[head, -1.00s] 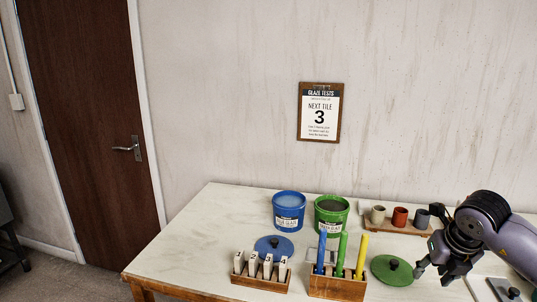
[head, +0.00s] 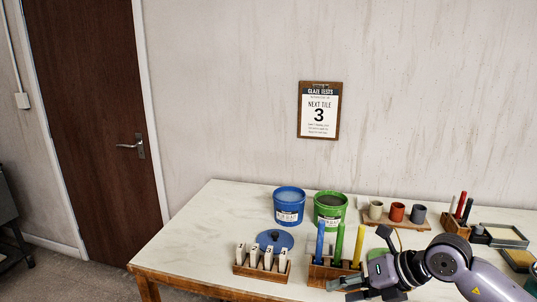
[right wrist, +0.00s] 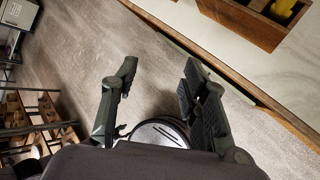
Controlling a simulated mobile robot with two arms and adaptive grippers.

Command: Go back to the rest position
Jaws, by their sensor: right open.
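My right gripper (head: 362,262) is in the head view at the lower right, in front of the wooden holder with coloured sticks. In the right wrist view its two fingers (right wrist: 155,90) are apart, with nothing between them but the floor beyond. It is open and empty. The table edge (right wrist: 190,50) runs to the right of the fingers in that view. My left gripper is not in view.
On the table (head: 190,225) stand a blue bucket (head: 289,206), a green bucket (head: 331,210), a blue lid (head: 275,239), a rack of numbered tiles (head: 262,268), the stick holder (head: 318,272) and several cups (head: 397,212). The table's left part is clear.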

